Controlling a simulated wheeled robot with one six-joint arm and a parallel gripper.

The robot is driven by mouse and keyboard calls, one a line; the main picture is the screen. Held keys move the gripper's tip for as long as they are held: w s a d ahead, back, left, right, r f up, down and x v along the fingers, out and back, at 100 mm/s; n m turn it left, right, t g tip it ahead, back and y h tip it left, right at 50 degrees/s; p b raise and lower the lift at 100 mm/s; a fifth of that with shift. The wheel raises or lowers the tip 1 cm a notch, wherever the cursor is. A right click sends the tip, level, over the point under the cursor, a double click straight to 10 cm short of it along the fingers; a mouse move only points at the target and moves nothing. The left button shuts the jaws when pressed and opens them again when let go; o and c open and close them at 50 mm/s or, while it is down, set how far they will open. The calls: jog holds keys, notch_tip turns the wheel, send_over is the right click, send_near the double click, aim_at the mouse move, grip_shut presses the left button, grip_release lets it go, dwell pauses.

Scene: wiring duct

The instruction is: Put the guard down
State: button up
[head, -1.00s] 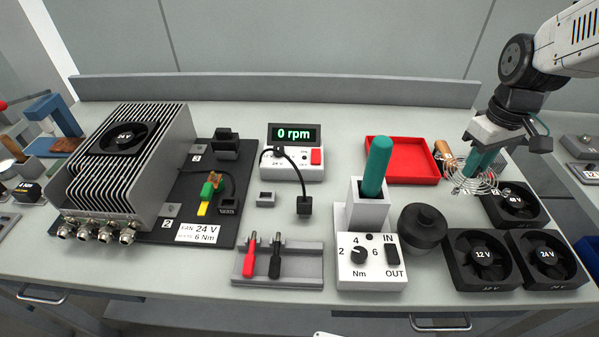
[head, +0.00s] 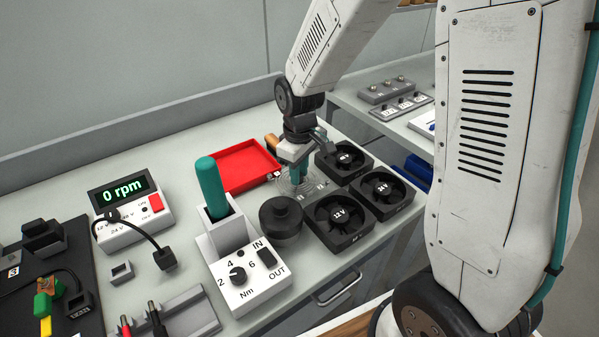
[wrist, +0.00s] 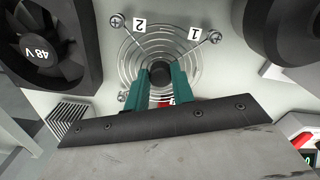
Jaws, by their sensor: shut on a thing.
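The guard (wrist: 160,47) is a round wire grille of concentric rings with a dark middle and screw eyes at its corners, two of them tagged 1 and 2. My gripper (wrist: 160,80) has teal fingers shut on the guard's dark middle. In the head view my gripper (head: 298,174) points down, and the guard (head: 284,184) lies flat and level beneath it, at or just above the bench top. I cannot tell whether it touches. The fingers and palm hide part of its rings.
The 48 V fan (head: 344,160), 24 V fan (head: 382,192) and 12 V fan (head: 338,222) stand right of the guard. A black round knob-like part (head: 281,217) is in front of it. A red tray (head: 243,166) lies to the left, with narrow free bench between.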

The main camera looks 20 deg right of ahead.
jog(key=shift+f, duration=0.35)
jog(key=o, duration=0.9)
jog(key=shift+f, duration=0.15)
notch_tip(320, 180, up, 12)
jog(key=s+d+r+m, duration=0.1)
jog(key=s+r+m, duration=0.1)
jog(key=s, duration=0.6)
jog(key=s+d+r+m, duration=0.1)
jog(key=s+r+m, duration=0.1)
jog(key=s, duration=0.6)
jog(key=s+d+r+m+t, duration=0.1)
jog(key=s+r, duration=0.3)
jog(key=s, duration=0.4)
jog(key=shift+s+d+r+m, duration=0.1)
jog(key=shift+d+m, duration=0.05)
jog(key=shift+m, duration=0.75)
